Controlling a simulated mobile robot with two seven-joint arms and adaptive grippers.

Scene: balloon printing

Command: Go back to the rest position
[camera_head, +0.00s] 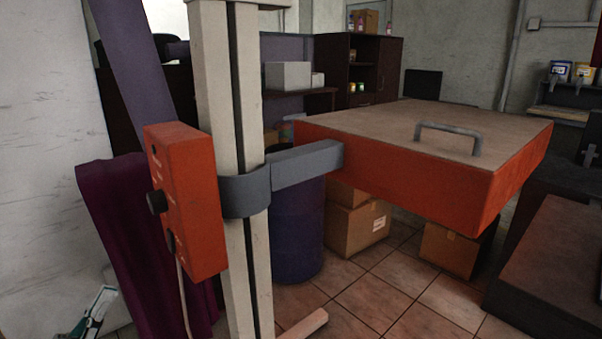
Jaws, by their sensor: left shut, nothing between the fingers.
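My left gripper (102,298) shows small at the lower left edge of the head view, partly cut off by the bottom of the picture. It is shut and holds nothing. It is in front of the white wall, left of the dark red cloth, and apart from the press. My right gripper is not in view.
A press with a pale column (232,90), a red control box (188,200) and a red plate with a handle (420,160) fills the middle. A dark drum (297,230) and cardboard boxes (355,228) stand beneath. A dark red cloth (125,215) hangs left. Tiled floor (385,290) shows between.

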